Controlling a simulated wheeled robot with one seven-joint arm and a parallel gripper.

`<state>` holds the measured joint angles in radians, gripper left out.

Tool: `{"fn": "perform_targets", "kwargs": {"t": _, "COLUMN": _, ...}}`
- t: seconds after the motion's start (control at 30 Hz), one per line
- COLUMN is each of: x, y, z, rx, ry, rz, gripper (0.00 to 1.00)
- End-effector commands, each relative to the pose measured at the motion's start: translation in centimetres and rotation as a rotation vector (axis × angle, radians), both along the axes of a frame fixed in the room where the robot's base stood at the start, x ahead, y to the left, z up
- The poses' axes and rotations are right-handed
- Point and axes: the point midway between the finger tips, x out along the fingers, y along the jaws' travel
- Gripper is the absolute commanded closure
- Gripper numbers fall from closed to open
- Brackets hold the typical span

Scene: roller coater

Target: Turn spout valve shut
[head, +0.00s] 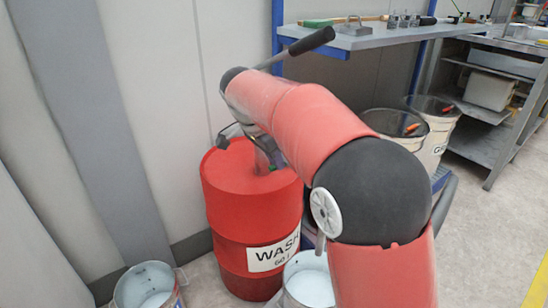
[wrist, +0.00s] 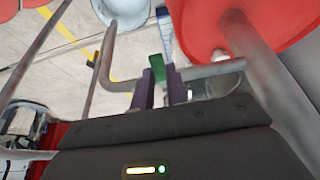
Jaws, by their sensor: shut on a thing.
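In the wrist view the spout valve's green lever (wrist: 157,66) stands between the two dark fingers of my gripper (wrist: 160,85), which is shut on it. A grey spout pipe (wrist: 108,83) with a bent end runs across behind the fingers. The red drum (wrist: 203,28) is at the upper right, with a grey upright pipe (wrist: 258,62) coming from its top. In the head view the red drum (head: 228,208) is labelled WASH; my arm hides most of the valve and the gripper.
A pump handle with a black grip (head: 312,41) sticks up behind my arm. An open bucket (head: 147,287) stands left of the drum and another bucket (head: 307,285) stands at its right front.

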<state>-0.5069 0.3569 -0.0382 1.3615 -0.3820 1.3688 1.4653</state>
Motion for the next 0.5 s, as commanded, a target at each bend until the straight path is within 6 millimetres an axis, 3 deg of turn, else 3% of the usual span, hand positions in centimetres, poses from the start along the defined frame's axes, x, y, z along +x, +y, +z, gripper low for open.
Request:
{"fn": "perform_targets", "kwargs": {"t": 0.13, "x": 0.06, "y": 0.07, "z": 0.12, "rx": 0.003, "ry": -0.005, "rz": -0.001, "gripper": 1.0}}
{"fn": "perform_targets", "kwargs": {"t": 0.17, "x": 0.06, "y": 0.08, "z": 0.12, "rx": 0.003, "ry": -0.005, "rz": -0.001, "gripper": 0.81}}
{"fn": "perform_targets", "kwargs": {"t": 0.3, "x": 0.04, "y": 0.05, "z": 0.09, "rx": 0.003, "ry": -0.004, "rz": 0.0, "gripper": 0.63}}
{"fn": "perform_targets", "kwargs": {"t": 0.5, "x": 0.02, "y": 0.02, "z": 0.04, "rx": 0.001, "ry": -0.002, "rz": 0.0, "gripper": 0.63}}
